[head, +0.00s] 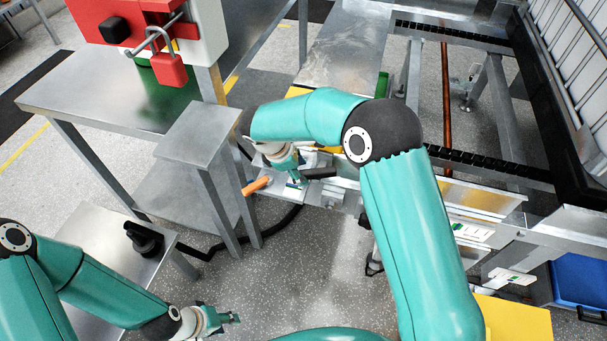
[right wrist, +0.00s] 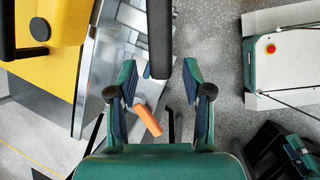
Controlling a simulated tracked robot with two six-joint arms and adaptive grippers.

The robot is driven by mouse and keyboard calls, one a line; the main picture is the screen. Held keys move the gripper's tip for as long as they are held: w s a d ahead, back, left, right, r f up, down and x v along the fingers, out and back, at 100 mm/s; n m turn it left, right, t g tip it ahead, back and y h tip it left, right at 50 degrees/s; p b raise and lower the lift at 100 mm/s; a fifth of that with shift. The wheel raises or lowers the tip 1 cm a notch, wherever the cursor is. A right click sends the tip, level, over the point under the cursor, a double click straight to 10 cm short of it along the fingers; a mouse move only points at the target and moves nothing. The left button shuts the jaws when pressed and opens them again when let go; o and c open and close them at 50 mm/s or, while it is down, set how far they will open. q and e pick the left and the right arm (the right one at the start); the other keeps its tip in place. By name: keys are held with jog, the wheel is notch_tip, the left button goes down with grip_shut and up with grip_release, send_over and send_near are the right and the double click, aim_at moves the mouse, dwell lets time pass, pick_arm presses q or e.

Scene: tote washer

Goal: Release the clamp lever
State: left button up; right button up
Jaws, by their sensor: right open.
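A black bar-like handle (head: 320,172) and an orange handle (head: 256,185) are at the metal station in the middle; I cannot tell for certain which is the clamp lever. My right gripper (head: 297,180) is between them in the head view. In the right wrist view the right gripper (right wrist: 159,80) is open. The end of the black bar (right wrist: 159,38) appears between its fingertips, with no visible grip.
A red-and-white box with a red padlock (head: 169,69) stands at upper left. A steel pedestal (head: 200,135) is left of my right gripper. A metal frame (head: 490,95) stands at right, a blue bin (head: 580,280) at lower right.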

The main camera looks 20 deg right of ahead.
jog(key=shift+x, duration=1.5)
grip_shut()
jog(key=shift+w+m, duration=0.1)
jog(key=shift+m, duration=0.2)
